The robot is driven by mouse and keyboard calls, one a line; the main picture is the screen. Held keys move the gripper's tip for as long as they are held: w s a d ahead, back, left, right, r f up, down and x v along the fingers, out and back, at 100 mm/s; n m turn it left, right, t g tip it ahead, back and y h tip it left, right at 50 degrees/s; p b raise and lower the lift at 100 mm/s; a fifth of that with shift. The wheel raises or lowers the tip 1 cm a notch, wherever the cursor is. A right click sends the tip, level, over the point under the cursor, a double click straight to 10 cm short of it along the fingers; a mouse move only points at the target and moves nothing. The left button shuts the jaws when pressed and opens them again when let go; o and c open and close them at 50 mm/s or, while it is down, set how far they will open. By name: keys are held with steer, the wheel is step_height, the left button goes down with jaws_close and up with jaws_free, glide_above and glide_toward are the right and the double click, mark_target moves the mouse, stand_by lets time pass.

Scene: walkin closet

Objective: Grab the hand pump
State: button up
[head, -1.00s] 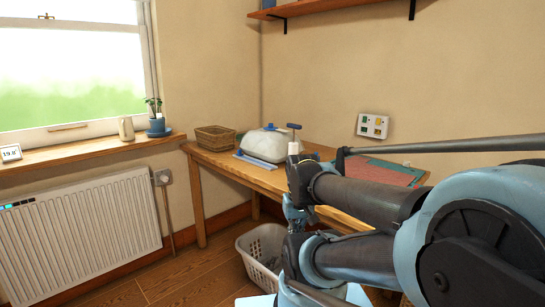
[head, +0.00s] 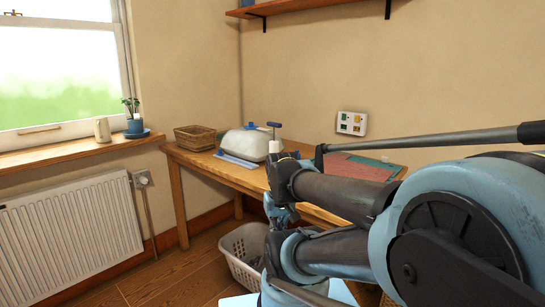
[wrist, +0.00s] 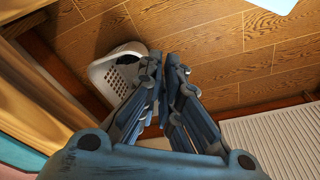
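A blue T-shaped handle on a thin rod above a white cylinder (head: 274,146), which looks like the hand pump, stands at the wooden table in the head view. My arm hides its lower part. My gripper (head: 282,215) hangs in front of the table, pointing down and apart from the pump. In the wrist view my gripper (wrist: 165,57) has its fingertips drawn close together with nothing between them. The pump is not in the wrist view.
The wooden table (head: 215,170) holds a wicker basket (head: 193,139), a domed white container (head: 245,144) and a red-and-green mat (head: 365,167). A white laundry basket (head: 236,262) stands on the floor below my gripper and shows in the wrist view (wrist: 105,72). A radiator (head: 70,240) is at left.

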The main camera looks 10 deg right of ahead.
steer(key=o, duration=0.7)
steer(key=r, duration=0.3)
steer(key=shift+w, duration=0.2)
steer(key=shift+c, duration=0.2)
step_height(320, 180, up, 38)
steer(key=n+t+y, duration=0.1)
steer(key=n+y, duration=0.1)
steer(key=n, duration=0.4)
glide_above(274, 124)
steer(key=s+d, duration=0.4)
steer(key=x, duration=0.7)
steer(key=a+x, duration=0.1)
steer(key=x, duration=0.3)
steer(key=shift+w, duration=0.25)
steer(key=shift+w+x, duration=0.15)
steer(key=shift+x, duration=1.2)
steer(key=shift+w+x, duration=0.1)
steer(key=shift+x, duration=1.25)
